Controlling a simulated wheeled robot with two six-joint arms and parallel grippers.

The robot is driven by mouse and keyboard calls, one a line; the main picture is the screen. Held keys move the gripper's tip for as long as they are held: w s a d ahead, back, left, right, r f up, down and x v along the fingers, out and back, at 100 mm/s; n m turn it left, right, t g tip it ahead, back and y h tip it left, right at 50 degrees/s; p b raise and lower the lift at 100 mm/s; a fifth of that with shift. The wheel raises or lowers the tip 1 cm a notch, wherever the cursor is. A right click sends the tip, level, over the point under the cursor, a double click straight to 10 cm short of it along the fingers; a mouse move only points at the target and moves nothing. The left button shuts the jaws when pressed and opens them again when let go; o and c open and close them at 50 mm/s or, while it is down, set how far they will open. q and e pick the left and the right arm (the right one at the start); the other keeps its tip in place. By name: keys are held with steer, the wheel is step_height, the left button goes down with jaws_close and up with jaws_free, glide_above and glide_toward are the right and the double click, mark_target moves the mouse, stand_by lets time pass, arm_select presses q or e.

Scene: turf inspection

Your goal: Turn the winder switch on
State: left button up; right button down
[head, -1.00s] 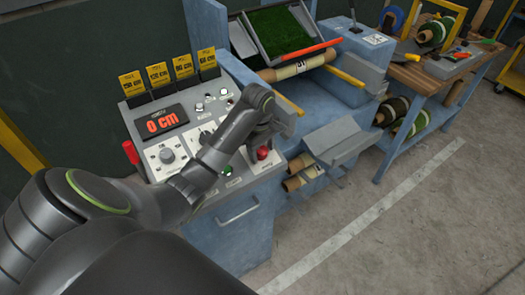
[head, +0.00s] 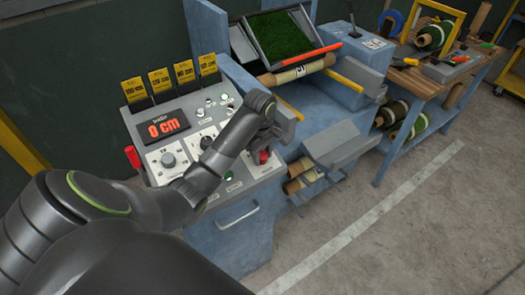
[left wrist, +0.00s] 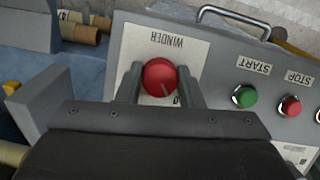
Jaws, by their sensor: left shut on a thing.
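The winder switch is a round red knob (left wrist: 160,76) on a pale plate marked WINDER, which appears upside down in the left wrist view. A thin pointer line on the knob points toward its lower right there, near partly hidden lettering. My left gripper (left wrist: 159,84) has one finger on each side of the knob and is shut on it. In the head view, the left gripper (head: 262,150) is at the right part of the control panel, with the red knob (head: 262,158) partly hidden by it. My right gripper is not in view.
A green START button (left wrist: 244,96) and red STOP button (left wrist: 291,106) sit beside the switch. The panel display (head: 166,128) reads 0 cm. A drawer handle (head: 237,216) is below the panel. A grey tray (head: 337,143) juts out at right.

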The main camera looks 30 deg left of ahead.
arm_select(q)
steer(key=m+p, duration=0.1)
steer(key=p, duration=0.1)
steer(key=m+g+p, duration=0.1)
steer(key=m+p, duration=0.2)
steer(key=p, duration=0.1)
steer(key=shift+r+m+g+y, duration=0.25)
steer(key=shift+m+g+y, duration=0.05)
steer(key=shift+m, duration=0.1)
steer(key=shift+f+m+p, duration=0.15)
steer(key=shift+m+p, duration=0.55)
steer(key=shift+m, duration=0.1)
steer(key=shift+m+g+y, duration=0.4)
steer(key=shift+m+y, duration=0.1)
steer(key=shift+m, duration=0.4)
steer(key=shift+f+m, duration=0.15)
steer(key=shift+m, duration=0.75)
steer(key=m+y, duration=0.1)
steer(key=m, duration=0.2)
steer(key=m+y, duration=0.1)
steer(key=m, duration=0.2)
steer(key=shift+d+g+y, duration=0.1)
steer(key=shift+g+y, duration=0.2)
steer(key=o, duration=1)
steer(key=shift+c, duration=0.2)
